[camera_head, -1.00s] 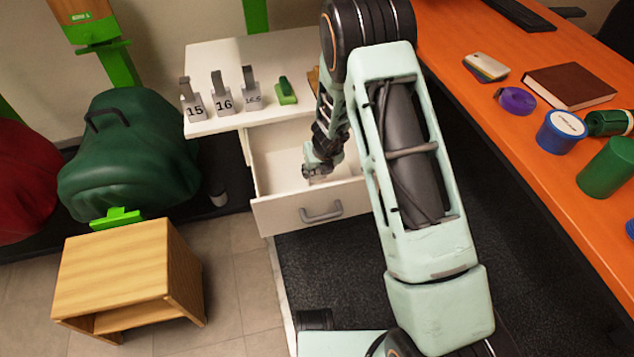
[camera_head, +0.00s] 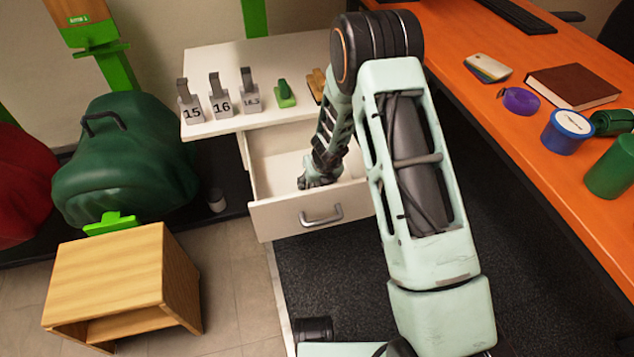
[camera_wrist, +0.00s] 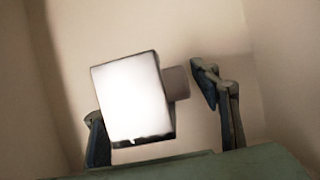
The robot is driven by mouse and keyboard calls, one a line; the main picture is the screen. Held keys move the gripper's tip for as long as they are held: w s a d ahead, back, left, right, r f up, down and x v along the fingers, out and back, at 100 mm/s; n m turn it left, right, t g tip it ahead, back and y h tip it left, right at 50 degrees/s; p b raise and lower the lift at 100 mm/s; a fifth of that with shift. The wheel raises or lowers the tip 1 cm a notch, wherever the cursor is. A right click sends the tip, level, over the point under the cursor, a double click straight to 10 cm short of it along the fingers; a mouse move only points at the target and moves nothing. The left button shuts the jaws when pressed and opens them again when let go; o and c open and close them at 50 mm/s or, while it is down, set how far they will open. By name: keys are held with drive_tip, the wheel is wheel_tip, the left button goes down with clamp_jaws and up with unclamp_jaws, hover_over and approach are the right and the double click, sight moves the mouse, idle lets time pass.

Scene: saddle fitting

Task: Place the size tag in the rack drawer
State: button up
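A size tag (camera_wrist: 133,98) with a blank-looking bright white face and a grey stub shows in the wrist view, tilted between the two fingers of my gripper (camera_wrist: 155,108). The fingers stand apart on either side of it. The stub end lies close to the right finger, and the tag overlaps the left one; whether they press on it cannot be told. In the head view my gripper (camera_head: 318,178) is down inside the open white rack drawer (camera_head: 270,218), and the tag is hidden there.
Tags marked 15 (camera_head: 192,112), 16 (camera_head: 222,105) and 16.5 (camera_head: 250,101) and a green object (camera_head: 285,94) stand on the white top (camera_head: 215,63) above the drawer. A wooden stool (camera_head: 110,270) stands left; an orange desk (camera_head: 470,95) stands right.

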drive_tip(key=p+v, duration=0.5)
drive_tip(key=v, duration=0.7)
drive_tip(key=shift+r, duration=0.25)
